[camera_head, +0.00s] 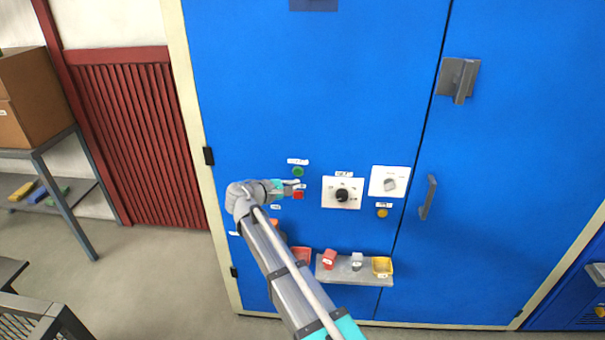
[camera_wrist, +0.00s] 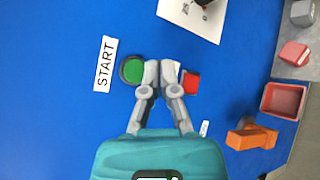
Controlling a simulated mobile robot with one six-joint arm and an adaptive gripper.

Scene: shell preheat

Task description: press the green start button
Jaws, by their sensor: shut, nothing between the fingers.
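The green start button (camera_head: 298,171) is a round green button in a dark ring on the blue door, under a small white label. In the wrist view the green button (camera_wrist: 132,69) lies just left of my fingertips, beside the label reading START (camera_wrist: 105,64). My gripper (camera_head: 297,183) is shut and empty, and its tips are just below the green button in the head view. In the wrist view my gripper (camera_wrist: 160,68) lies between the green button and a red square button (camera_wrist: 190,82). I cannot tell whether the tips touch the panel.
Right of the buttons are a black knob on a white plate (camera_head: 328,200), a second white plate (camera_head: 389,170) and a yellow button (camera_head: 382,212). Below, a grey shelf (camera_head: 345,276) holds small red, grey and yellow items. A door handle (camera_head: 428,197) sticks out at right.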

